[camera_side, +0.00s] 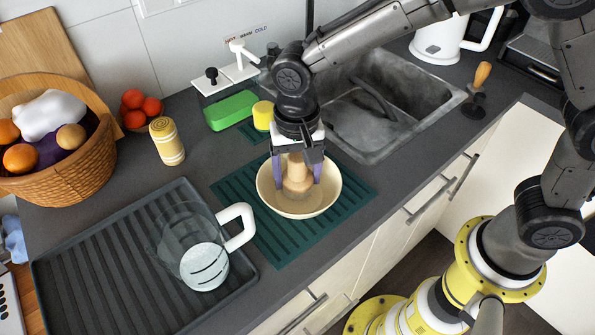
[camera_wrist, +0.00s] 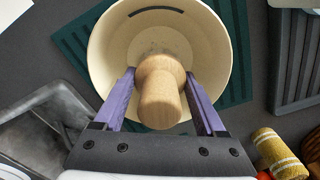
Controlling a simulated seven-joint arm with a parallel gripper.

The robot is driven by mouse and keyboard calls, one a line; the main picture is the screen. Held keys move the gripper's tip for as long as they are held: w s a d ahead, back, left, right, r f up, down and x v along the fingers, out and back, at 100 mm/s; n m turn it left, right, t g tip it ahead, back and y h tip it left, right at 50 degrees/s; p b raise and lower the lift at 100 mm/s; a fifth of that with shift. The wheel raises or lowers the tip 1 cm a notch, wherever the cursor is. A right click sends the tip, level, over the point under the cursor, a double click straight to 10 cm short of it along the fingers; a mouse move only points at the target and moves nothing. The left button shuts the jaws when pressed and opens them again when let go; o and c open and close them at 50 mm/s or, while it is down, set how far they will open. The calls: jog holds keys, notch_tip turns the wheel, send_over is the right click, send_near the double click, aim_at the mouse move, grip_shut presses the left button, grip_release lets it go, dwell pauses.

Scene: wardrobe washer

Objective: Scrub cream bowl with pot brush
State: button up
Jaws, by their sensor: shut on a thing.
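The cream bowl (camera_side: 330,190) sits on a dark green ribbed mat, and it also shows in the wrist view (camera_wrist: 105,45). A dark curved mark is on its inner wall in the wrist view. The wooden pot brush (camera_wrist: 160,92) is inside the bowl, with its handle towards my gripper; it also shows in the side view (camera_side: 297,176). My gripper (camera_side: 297,178) points down over the bowl, its purple fingers on either side of the brush and shut on it. The brush's bristles are hidden under its head, so I cannot tell whether they touch the bowl.
The green mat (camera_side: 272,243) lies between the sink (camera_side: 365,148) and a ribbed drying tray (camera_side: 85,285) holding a glass jug (camera_side: 200,250). A yellow striped shaker (camera_side: 167,142), a green sponge (camera_side: 231,110) and a fruit basket (camera_side: 65,170) stand behind. The counter's front edge is close.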

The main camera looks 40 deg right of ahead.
jog(key=shift+f, duration=0.5)
jog(key=shift+s+a, duration=0.25)
jog(key=shift+s, duration=0.55)
jog(key=shift+w+d, duration=0.3)
jog(key=shift+w, duration=0.5)
